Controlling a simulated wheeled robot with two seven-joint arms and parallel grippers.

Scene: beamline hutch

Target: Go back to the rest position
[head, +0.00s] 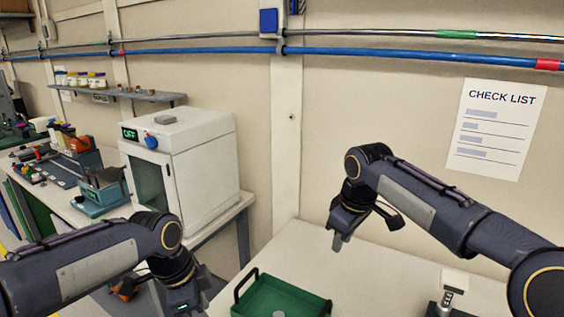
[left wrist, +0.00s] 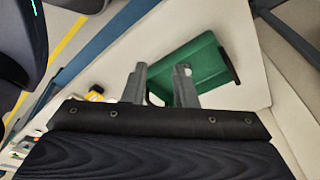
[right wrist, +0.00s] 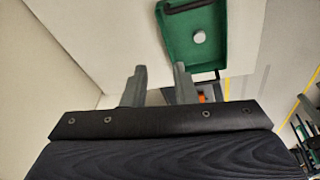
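My right gripper (head: 366,226) hangs over the white table, right of and above the green tray (head: 262,291). In the right wrist view its two fingers (right wrist: 158,84) stand apart with nothing between them. My left gripper is at the lower left of the head view, its fingertips cut off or hidden there. In the left wrist view its fingers (left wrist: 160,84) are apart and empty, with the green tray (left wrist: 213,62) beyond them. A round grey disc (head: 280,314) lies in the tray.
The white table (head: 380,275) is mostly bare around the tray. A small metal device (head: 446,302) stands at its right. A white oven-like box (head: 190,155) reading OFF sits on the left bench, beside a blue-grey apparatus (head: 103,190). A shelf (head: 140,95) and blue pipe run along the wall.

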